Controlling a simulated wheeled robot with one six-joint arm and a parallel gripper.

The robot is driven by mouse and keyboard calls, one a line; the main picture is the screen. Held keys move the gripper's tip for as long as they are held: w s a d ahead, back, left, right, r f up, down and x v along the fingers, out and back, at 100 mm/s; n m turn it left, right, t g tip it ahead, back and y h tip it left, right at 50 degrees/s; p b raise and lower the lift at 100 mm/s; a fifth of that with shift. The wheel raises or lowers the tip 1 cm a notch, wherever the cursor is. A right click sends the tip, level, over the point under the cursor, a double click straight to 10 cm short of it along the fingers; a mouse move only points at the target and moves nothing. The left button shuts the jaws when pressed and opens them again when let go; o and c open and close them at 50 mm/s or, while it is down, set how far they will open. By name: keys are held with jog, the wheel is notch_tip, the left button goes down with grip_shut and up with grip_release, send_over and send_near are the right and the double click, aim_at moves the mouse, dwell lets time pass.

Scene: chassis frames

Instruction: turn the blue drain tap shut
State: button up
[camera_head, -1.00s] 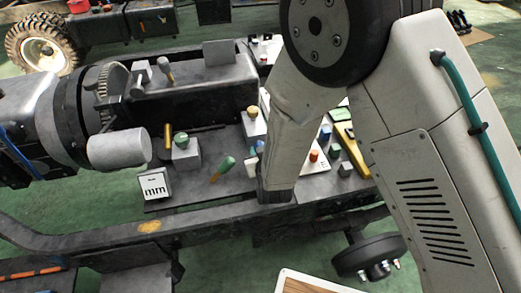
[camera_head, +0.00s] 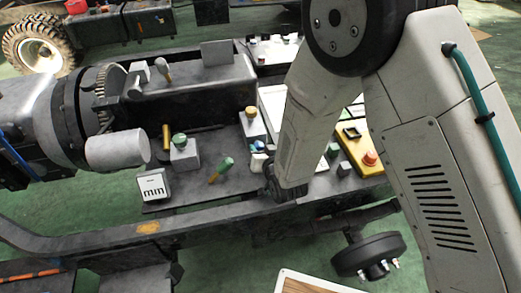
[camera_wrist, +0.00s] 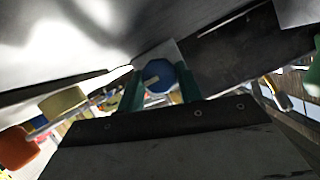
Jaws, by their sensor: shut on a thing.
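The blue drain tap (camera_wrist: 158,78) shows in the wrist view as a round blue knob with a pale bar on its face, on a grey block. The two teal fingers of my gripper (camera_wrist: 160,88) stand on either side of it, and the gripper is shut on it. In the head view my gripper (camera_head: 266,176) is low over the bench's front part, partly hidden by my own arm. A small blue patch (camera_head: 258,146) shows just beyond it, probably the tap. How far the tap is turned cannot be told.
A yellow-topped block (camera_head: 251,124), a green-handled lever (camera_head: 221,170) and a green-knobbed block (camera_head: 182,152) stand left of my gripper. A yellow box with a red button (camera_head: 368,158) is to the right. An orange knob (camera_wrist: 18,148) shows in the wrist view.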

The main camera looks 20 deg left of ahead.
jog(key=o, duration=0.7)
jog(key=v, duration=0.8)
jog(key=shift+w, duration=0.1)
